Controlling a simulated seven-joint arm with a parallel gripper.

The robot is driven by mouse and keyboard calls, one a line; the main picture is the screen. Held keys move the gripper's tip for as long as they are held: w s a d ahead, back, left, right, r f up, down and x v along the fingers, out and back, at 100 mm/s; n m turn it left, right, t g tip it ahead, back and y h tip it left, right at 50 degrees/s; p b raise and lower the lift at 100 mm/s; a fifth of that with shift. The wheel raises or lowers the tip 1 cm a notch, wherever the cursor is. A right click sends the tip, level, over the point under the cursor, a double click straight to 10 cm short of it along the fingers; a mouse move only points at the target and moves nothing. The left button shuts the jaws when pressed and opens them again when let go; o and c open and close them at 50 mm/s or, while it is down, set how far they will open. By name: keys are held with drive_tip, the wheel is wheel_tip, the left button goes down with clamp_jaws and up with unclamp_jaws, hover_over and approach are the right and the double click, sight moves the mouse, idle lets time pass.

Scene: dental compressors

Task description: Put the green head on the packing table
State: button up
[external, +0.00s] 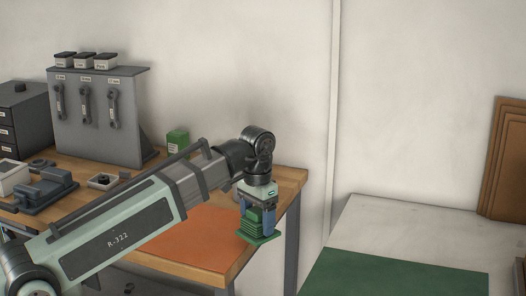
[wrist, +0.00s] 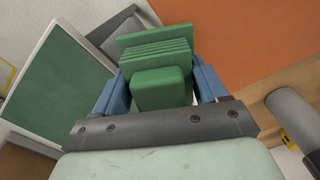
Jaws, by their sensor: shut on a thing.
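The green head (external: 255,222) is a finned block with a flat plate at its lower end. My gripper (external: 257,213) has its blue fingers shut on it, near the right end of the wooden bench. In the wrist view the head (wrist: 158,70) sits between the two blue fingers of the gripper (wrist: 160,85). The packing table, seemingly the white one (external: 385,222) at the right, bears a green mat (external: 390,275). A pale-edged green surface (wrist: 60,75) also shows at left in the wrist view. I cannot tell the exact gap between head and bench.
The wooden bench (external: 290,178) carries an orange mat (external: 195,240), a green box (external: 178,140), a grey tool rack (external: 98,115) and a grey vise (external: 45,188). A gap separates bench and white table. Brown boards (external: 508,160) lean at the far right.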

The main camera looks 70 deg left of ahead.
drive_tip(key=s+a+r+n, duration=0.3)
drive_tip(key=s+a, duration=0.4)
drive_tip(key=a, duration=0.1)
drive_tip(key=s+a+r+n, duration=0.2)
drive_tip(key=s+a+r, duration=0.1)
drive_tip(key=s+a, duration=0.45)
drive_tip(key=shift+f, duration=4.6)
drive_tip(key=shift+f, duration=0.1)
drive_tip(key=o, duration=1.5)
drive_tip(key=shift+r, duration=3.85)
